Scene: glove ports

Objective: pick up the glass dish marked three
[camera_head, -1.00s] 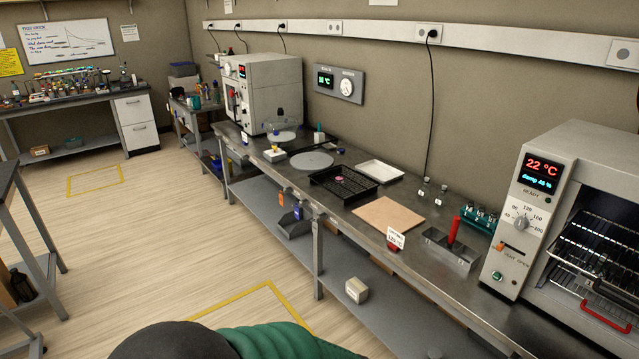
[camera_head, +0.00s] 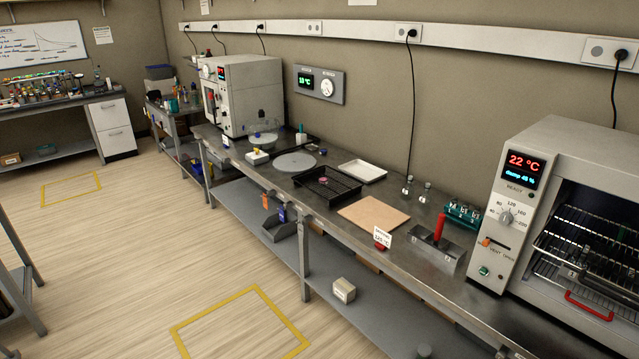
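I cannot make out a glass dish marked three anywhere in the head view. A clear glass vessel (camera_head: 263,139) stands on the bench in front of the far oven. It is small and no number on it is readable. Neither of my grippers is in view.
The long steel bench (camera_head: 317,218) carries a grey round plate (camera_head: 295,162), a black tray (camera_head: 340,187), a white tray (camera_head: 362,171), a tan board (camera_head: 374,214) and a near oven (camera_head: 519,207) reading 22 °C. A box (camera_head: 343,290) sits on the lower shelf. Floor at left is clear.

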